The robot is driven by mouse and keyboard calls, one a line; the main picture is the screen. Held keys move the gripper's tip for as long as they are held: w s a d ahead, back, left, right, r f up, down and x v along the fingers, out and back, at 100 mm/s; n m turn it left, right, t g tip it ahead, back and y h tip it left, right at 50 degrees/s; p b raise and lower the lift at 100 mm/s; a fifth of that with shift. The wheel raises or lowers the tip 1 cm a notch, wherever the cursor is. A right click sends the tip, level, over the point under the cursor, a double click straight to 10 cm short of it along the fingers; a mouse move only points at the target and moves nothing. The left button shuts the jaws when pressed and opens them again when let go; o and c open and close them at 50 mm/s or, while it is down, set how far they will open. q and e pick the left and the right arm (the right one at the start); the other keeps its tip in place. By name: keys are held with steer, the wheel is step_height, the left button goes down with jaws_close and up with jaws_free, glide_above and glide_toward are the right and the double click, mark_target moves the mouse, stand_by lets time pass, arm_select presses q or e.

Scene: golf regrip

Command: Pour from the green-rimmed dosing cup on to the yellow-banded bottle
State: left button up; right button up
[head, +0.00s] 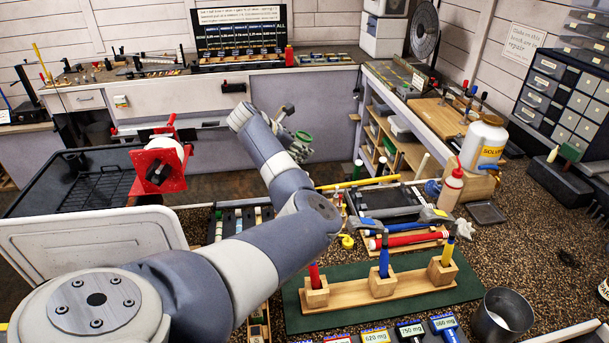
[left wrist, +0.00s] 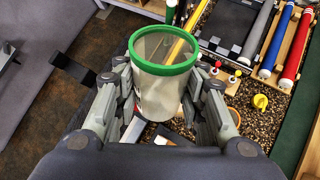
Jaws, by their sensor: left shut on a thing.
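The green-rimmed dosing cup (left wrist: 160,85) is clear-walled, and its open mouth faces the left wrist camera. My left gripper (left wrist: 165,92) is shut on it, with a finger at each side of the cup. In the head view the cup's green rim (head: 303,136) shows at the end of my left arm, beside the left gripper (head: 297,146), in the air near the bench's far edge. I cannot tell what is in the cup. A large white bottle (head: 484,143) with a yellow band reading "SOLVENT" stands far to the right, apart from the cup. My right gripper is not in view.
A squeeze bottle (head: 451,188) with a red cap stands before the white bottle. A wooden stand (head: 410,290) holds upright grips on a green mat (head: 455,268). A metal can (head: 502,315) stands front right.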

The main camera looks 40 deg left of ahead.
arm_select(q)
steer(key=shift+w+t, duration=0.1)
steer(key=shift+t, duration=0.3)
steer(key=shift+d, duration=0.1)
steer(key=shift+w+d+n+t+h+b, duration=0.2)
steer(key=shift+n+t+h+b, duration=0.05)
steer(key=shift+t+h+b, duration=0.25)
steer(key=shift+w+d+n+t+h+b, duration=0.15)
steer(key=shift+w+n+t+h+b, duration=0.15)
steer(key=shift+t, duration=0.3)
steer(key=shift+w+d+r+t+b, duration=0.1)
steer(key=shift+t+b, duration=0.2)
steer(key=shift+t, duration=0.1)
steer(key=shift+h, duration=0.3)
steer(key=shift+r, duration=0.1)
